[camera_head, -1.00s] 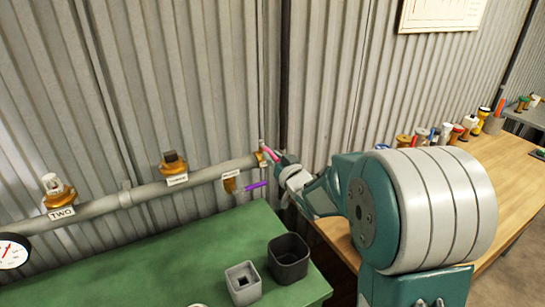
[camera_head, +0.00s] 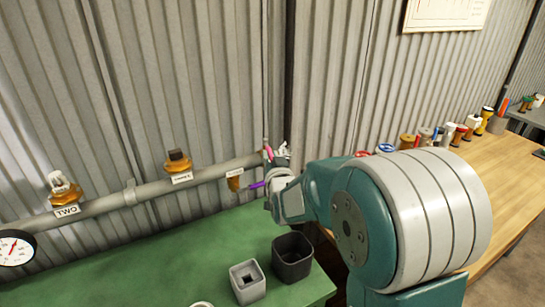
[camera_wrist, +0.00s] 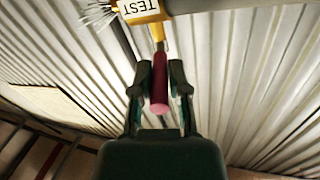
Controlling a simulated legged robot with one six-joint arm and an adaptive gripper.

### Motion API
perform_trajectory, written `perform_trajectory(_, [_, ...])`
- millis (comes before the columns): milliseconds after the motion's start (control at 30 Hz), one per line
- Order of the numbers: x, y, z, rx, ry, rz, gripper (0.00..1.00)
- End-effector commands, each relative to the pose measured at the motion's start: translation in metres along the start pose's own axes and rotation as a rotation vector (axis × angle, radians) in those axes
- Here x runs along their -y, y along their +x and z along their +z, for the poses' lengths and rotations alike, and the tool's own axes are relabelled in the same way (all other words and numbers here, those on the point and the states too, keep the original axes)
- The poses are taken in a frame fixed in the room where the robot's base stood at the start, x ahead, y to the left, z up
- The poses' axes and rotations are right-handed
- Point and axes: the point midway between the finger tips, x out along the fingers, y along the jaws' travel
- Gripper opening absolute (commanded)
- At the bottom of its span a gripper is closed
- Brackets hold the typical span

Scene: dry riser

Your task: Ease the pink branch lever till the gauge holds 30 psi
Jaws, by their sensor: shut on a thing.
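The pink lever (camera_head: 267,147) is at the right end of the grey pipe in the head view, nearly upright there and partly hidden by my gripper (camera_head: 279,151). In the wrist view the lever (camera_wrist: 159,88) runs down from a yellow valve body (camera_wrist: 155,30) tagged TEST, between the two dark fingers of my gripper (camera_wrist: 160,72). My gripper is shut on the lever. The round white gauge (camera_head: 14,247) is at the left edge of the head view, cut off by the frame. It has a red needle, but its numbers are too small to read.
The pipe (camera_head: 145,192) also carries valves labelled TWO (camera_head: 66,192) and another with a dark cap (camera_head: 179,164). A purple lever (camera_head: 257,185) is just below my gripper. Grey (camera_head: 247,283) and black (camera_head: 292,259) containers stand on the green bench (camera_head: 185,262).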

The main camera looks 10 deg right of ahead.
Motion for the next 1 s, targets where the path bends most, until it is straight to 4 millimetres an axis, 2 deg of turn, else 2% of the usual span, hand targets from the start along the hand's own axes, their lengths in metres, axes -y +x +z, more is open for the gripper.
perform_trajectory(500, [0.016, 0.003, 0.002, -0.046, 0.000, 0.222, 0.00])
perform_trajectory(1000, [0.018, 0.003, 0.002, -0.057, 0.000, 0.269, 0.00])
